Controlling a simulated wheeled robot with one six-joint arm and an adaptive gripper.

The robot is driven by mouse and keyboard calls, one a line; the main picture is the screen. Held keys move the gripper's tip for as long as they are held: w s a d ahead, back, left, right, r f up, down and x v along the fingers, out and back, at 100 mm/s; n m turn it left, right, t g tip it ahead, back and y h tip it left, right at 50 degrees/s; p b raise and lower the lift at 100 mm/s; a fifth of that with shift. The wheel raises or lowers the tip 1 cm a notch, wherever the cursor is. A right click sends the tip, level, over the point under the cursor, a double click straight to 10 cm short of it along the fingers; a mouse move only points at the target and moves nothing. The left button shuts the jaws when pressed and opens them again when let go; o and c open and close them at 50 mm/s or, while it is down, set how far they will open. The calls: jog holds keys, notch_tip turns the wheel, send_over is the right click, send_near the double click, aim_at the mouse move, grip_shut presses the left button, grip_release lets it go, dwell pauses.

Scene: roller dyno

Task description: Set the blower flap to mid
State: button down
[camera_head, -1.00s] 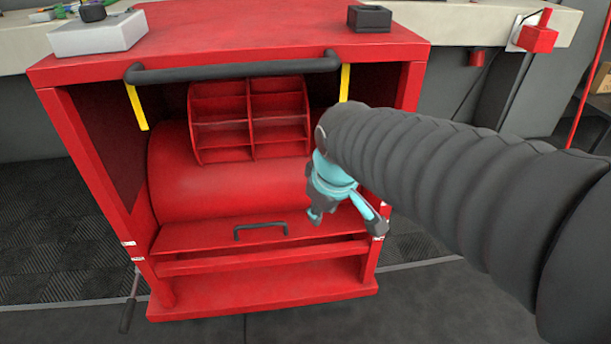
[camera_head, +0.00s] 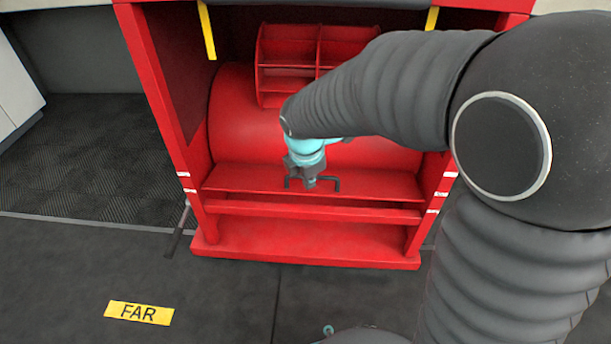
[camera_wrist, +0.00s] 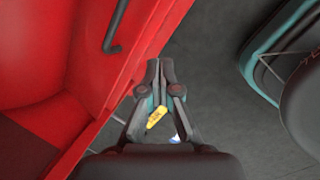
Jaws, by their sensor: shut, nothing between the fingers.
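The blower flap (camera_head: 235,180) is a red panel across the front of the red blower housing, below the rounded drum. A dark bar handle (camera_head: 334,185) is on it. White marks are on the left post (camera_head: 187,182) and right post (camera_head: 441,194) near the flap's ends. My gripper (camera_head: 310,184) overlaps the handle in the head view and hides part of it. In the wrist view my gripper (camera_wrist: 160,66) has its fingertips together and empty. The handle (camera_wrist: 114,32) is up and left of them there, visibly apart.
A dark lever (camera_head: 179,232) sticks out low at the housing's left side. A red ledge (camera_head: 300,247) lies below the flap. A yellow FAR label (camera_head: 139,313) is on the dark floor. Floor in front and left is clear.

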aim_at(305, 192)
jog(key=w+f+n, duration=0.2)
jog(key=n, duration=0.1)
jog(key=w+f+n+b, duration=0.1)
jog(key=w+f+n, duration=0.1)
jog(key=f+n, duration=0.1)
jog(key=w+a+f+n+t+b, duration=0.1)
jog(key=w+f+n, duration=0.2)
jog(key=n, duration=0.2)
jog(key=shift+f, duration=0.15)
dwell(0.3)
jog(key=shift+w+r+p, duration=0.25)
jog(key=shift+r+p, duration=0.45)
jog(key=shift+p, duration=0.25)
jog(key=shift+w+p, duration=0.15)
jog(key=shift+p, duration=0.25)
